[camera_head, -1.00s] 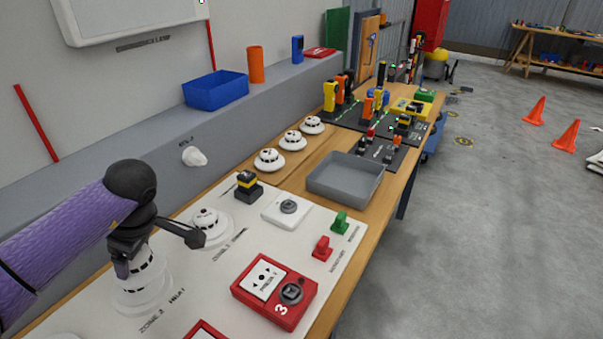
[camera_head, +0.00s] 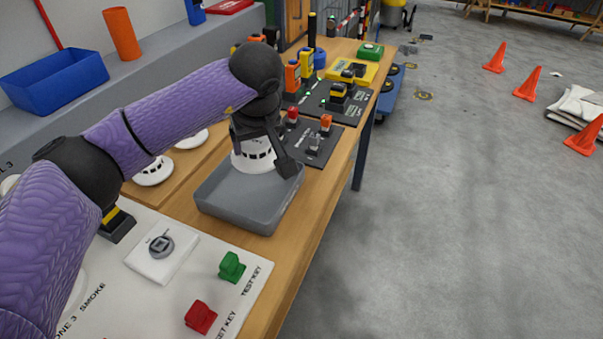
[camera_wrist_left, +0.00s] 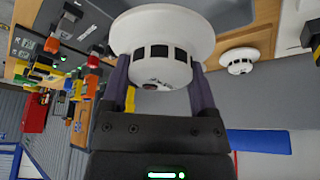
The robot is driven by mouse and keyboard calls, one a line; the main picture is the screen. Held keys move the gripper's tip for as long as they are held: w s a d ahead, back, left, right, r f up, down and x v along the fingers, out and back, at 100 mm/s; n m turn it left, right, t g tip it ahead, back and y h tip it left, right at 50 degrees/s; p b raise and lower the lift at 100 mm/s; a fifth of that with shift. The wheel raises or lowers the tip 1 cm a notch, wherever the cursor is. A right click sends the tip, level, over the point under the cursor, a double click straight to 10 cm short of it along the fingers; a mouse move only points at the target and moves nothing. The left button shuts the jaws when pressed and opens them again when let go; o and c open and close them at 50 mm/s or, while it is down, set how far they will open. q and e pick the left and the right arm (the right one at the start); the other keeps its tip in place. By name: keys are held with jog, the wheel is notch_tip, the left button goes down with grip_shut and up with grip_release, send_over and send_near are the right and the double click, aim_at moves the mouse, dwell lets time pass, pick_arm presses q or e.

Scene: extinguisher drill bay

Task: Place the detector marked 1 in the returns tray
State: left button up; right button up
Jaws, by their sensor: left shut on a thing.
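My left gripper (camera_head: 264,146) is shut on a white round detector (camera_head: 252,158) with dark slots around its side. The detector also shows large in the left wrist view (camera_wrist_left: 160,40), between the two fingers of the gripper (camera_wrist_left: 160,84). I cannot read a number on it. In the head view it is over the inside of the grey returns tray (camera_head: 240,212), towards the far side. I cannot tell whether it touches the tray floor. No other object shows in the visible part of the tray. My right gripper is not in view.
White detectors (camera_head: 153,172) stand on the wooden bench left of the tray, partly behind my arm. A dark mat (camera_head: 315,150) with small devices lies beyond the tray. The white panel (camera_head: 205,262) with red and green keys is nearer. The bench edge is close at right.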

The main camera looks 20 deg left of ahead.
aim_at(264, 163)
pick_arm(q)
jog(key=f+b, duration=0.1)
jog(key=f, duration=0.4)
jog(key=f+b, duration=0.1)
jog(key=f, duration=0.4)
jog(key=shift+w+d+b, duration=0.1)
jog(key=shift+d+b, duration=0.1)
jog(key=shift+b, duration=0.1)
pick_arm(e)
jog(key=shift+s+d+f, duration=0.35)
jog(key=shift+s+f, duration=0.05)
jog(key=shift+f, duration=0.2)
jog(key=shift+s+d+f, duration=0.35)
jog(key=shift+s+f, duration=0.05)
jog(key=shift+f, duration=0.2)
pick_arm(q)
jog(key=o, duration=1.2)
jog(key=shift+f, duration=0.1)
jog(key=shift+c, duration=0.2)
jog(key=p+v, duration=0.3)
jog(key=v, duration=0.8)
jog(key=shift+r, duration=0.35)
jog(key=shift+s+d+r, duration=0.1)
jog(key=shift+s+r, duration=0.15)
jog(key=shift+r, duration=0.05)
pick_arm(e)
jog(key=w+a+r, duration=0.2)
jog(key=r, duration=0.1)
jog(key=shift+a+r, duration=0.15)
